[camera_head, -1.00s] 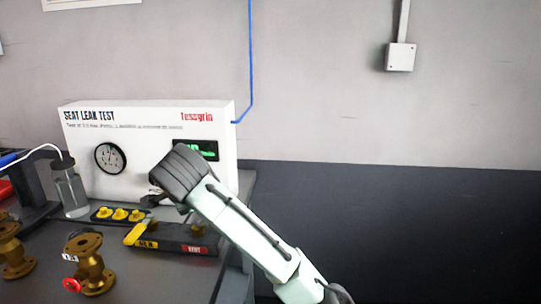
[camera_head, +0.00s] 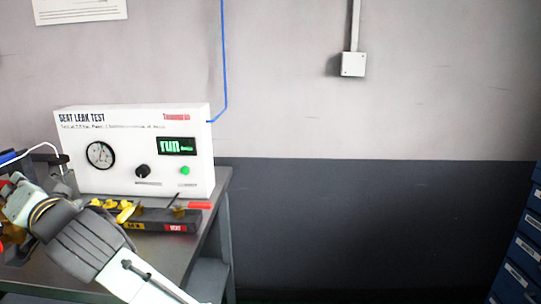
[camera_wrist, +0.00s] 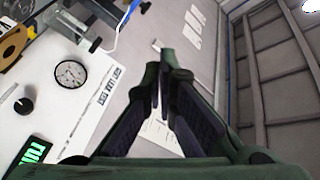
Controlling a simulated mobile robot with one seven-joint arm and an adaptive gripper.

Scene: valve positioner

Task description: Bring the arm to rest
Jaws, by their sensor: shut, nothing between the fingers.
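My arm reaches up from the bottom of the head view to the left, over the bench (camera_head: 95,288). My gripper (camera_wrist: 165,62) shows in the wrist view with its two dark fingers together and nothing held between them. In the head view the gripper end is at the left edge, in front of the bench's back left part, and its fingertips are hard to make out. The white seat leak test box (camera_head: 135,125) stands at the back of the bench. Its screen (camera_head: 177,146) reads "run" in green.
On the box are a dial gauge (camera_head: 100,155), a black knob (camera_head: 143,171) and a green button (camera_head: 185,170). Blue drawers (camera_head: 520,255) stand far right. Floor between is open.

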